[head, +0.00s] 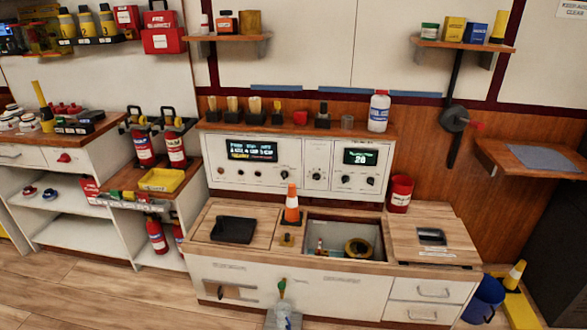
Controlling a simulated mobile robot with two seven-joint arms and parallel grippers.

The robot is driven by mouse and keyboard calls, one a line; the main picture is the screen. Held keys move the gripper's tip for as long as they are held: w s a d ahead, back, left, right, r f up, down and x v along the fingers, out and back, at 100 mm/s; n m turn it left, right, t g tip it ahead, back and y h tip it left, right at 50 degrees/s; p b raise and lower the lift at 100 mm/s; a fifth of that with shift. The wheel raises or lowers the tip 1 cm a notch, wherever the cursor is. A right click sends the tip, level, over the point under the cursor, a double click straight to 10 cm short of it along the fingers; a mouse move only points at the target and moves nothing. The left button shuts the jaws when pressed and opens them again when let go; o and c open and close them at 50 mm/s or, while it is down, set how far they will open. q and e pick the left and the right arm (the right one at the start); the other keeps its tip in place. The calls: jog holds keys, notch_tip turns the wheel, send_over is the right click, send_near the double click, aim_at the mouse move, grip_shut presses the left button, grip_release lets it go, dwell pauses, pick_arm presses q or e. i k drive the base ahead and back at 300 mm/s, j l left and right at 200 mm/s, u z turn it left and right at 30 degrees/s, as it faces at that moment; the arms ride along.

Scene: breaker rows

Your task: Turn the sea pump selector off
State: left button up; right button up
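A white control panel (290,150) stands at the back of the wooden counter, below a wooden shelf. It carries a row of small dark round knobs, including a left knob (240,172), a middle knob (316,176) and a right knob (370,181). The labels are too small to read, so I cannot tell which knob is the sea pump selector or how it is set. A lit display (250,150) is at the panel's left and a smaller one (360,157) reads 20. Neither of my grippers shows in the head view.
A black tray (233,229) lies to the left. A red can (400,193) stands right of the panel. A blue bucket (484,299) is on the floor.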

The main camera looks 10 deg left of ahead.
aim_at(345, 179)
jog(key=i+l+z, duration=0.15)
jog(key=i+l, duration=0.25)
jog(key=i+l+z, duration=0.15)
jog(key=i+l, duration=0.15)
jog(key=i, duration=0.3)
jog(key=i+l+z, duration=0.15)
jog(key=i+l, duration=0.15)
jog(key=i, duration=0.2)
jog(key=i+l+z, duration=0.15)
jog(key=i, duration=0.4)
